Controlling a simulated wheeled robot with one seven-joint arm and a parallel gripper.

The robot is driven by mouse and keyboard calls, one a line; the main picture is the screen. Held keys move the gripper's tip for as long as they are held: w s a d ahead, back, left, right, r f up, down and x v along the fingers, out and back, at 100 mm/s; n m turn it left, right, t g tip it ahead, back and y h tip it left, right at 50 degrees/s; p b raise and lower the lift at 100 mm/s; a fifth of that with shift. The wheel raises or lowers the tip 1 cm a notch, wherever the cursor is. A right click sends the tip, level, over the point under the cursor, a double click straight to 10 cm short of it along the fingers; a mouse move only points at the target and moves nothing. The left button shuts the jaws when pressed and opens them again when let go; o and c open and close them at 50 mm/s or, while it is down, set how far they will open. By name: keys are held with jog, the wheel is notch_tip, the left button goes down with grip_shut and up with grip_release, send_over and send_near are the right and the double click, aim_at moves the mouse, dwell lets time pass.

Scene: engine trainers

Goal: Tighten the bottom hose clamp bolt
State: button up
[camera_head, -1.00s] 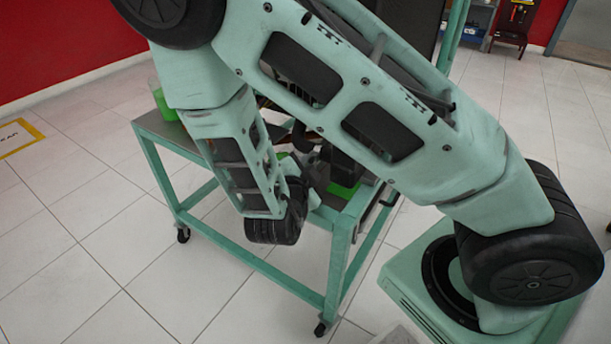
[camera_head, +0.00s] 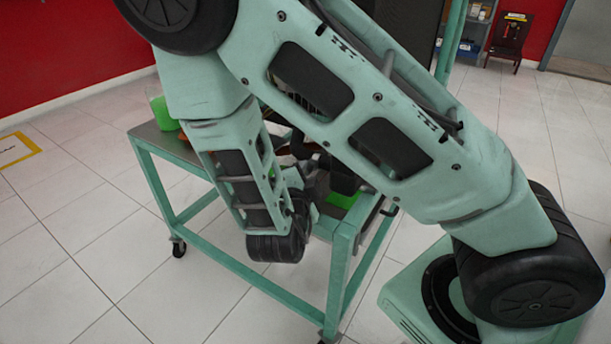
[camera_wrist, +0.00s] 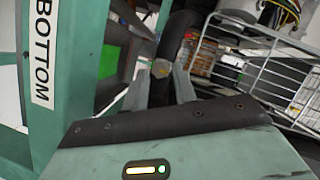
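In the wrist view, a yellowish hose clamp bolt (camera_wrist: 160,69) sits on a dark curved hose (camera_wrist: 174,40). My gripper (camera_wrist: 160,80) has its two grey fingers apart, one on each side of the bolt. The bolt appears between the fingertips; I cannot tell whether they touch it. A white label reading BOTTOM (camera_wrist: 41,55) is on a green frame post at the left. In the head view, my arm covers most of the engine, and the bolt and fingertips are hidden.
The engine stands on a green wheeled trolley (camera_head: 342,275). A green container (camera_head: 162,112) sits on its left end. A white wire rack (camera_wrist: 262,62) lies at the right of the wrist view. Open tiled floor surrounds the trolley.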

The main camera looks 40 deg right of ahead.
jog(key=shift+o, duration=0.6)
jog(key=shift+s+a+r, duration=0.15)
jog(key=shift+a, duration=0.05)
jog(key=p+v, duration=0.3)
jog(key=v, duration=1.3)
jog(key=shift+s+a, duration=0.25)
jog(key=shift+s, duration=0.1)
